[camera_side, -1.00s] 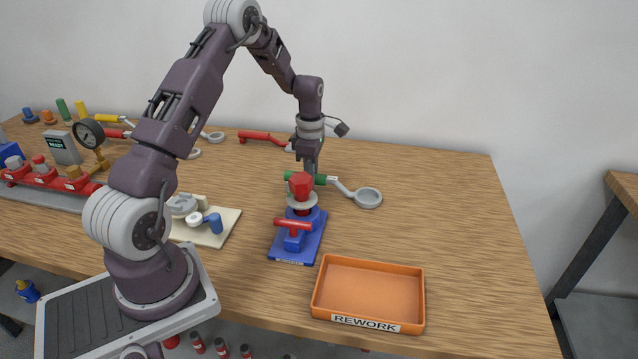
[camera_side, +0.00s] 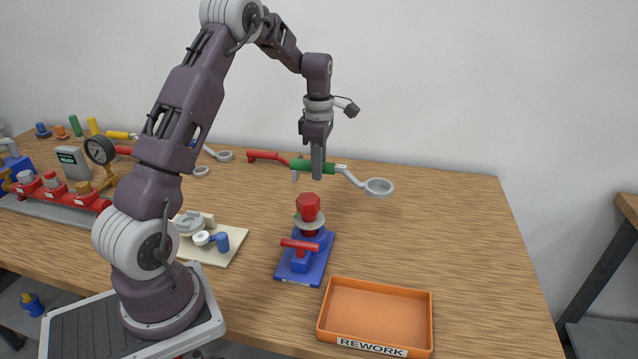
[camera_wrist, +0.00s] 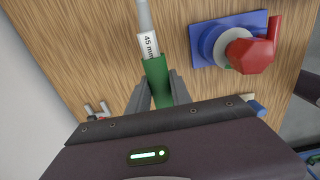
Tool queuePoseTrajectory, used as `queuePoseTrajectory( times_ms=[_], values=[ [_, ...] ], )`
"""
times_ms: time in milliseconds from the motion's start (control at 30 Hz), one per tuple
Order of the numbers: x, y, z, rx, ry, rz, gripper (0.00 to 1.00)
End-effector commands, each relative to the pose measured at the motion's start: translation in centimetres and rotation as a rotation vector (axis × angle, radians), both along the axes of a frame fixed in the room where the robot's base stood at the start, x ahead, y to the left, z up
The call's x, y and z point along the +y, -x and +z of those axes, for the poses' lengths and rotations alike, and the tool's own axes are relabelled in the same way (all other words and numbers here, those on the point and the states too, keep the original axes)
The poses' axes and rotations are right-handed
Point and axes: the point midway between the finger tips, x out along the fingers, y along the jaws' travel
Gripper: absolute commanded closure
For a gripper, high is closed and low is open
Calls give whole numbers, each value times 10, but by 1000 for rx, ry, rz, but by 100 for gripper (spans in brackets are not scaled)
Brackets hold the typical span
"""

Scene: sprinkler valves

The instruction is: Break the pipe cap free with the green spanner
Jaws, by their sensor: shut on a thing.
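My gripper (camera_side: 316,168) is shut on the green handle of a spanner (camera_side: 312,166) and holds it in the air above and behind the blue vise. The spanner's grey ring end (camera_side: 380,187) points right in the side view. In the wrist view the green handle (camera_wrist: 157,80) sits between the fingers (camera_wrist: 160,92), with a "45 mm" label on the shank; the ring is out of that view. The red pipe cap (camera_side: 309,206) stands upright over a pale disc on the blue vise (camera_side: 305,255). The cap also shows in the wrist view (camera_wrist: 250,55), apart from the spanner.
An orange REWORK tray (camera_side: 375,315) stands at the front right. A red-handled spanner (camera_side: 265,156) lies behind. A cream board (camera_side: 225,250) with fittings lies left of the vise, and a red manifold with a gauge (camera_side: 100,150) is further left.

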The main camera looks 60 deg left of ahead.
Motion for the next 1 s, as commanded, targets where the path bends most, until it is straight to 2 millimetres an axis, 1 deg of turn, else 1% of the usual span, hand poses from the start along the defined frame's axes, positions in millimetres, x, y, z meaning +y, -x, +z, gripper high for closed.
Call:
queuePoseTrajectory(
  times_ms=[100, 333, 733, 833, 1000],
  values=[
    [0, 0, 5, -2, -1, 0, 100],
    [0, 0, 6, -2, -1, 0, 100],
    [0, 0, 39, -2, -2, -2, 100],
    [0, -1, 44, -3, -1, -1, 100],
    [0, 0, 45, -1, -1, -1, 100]
  ],
)
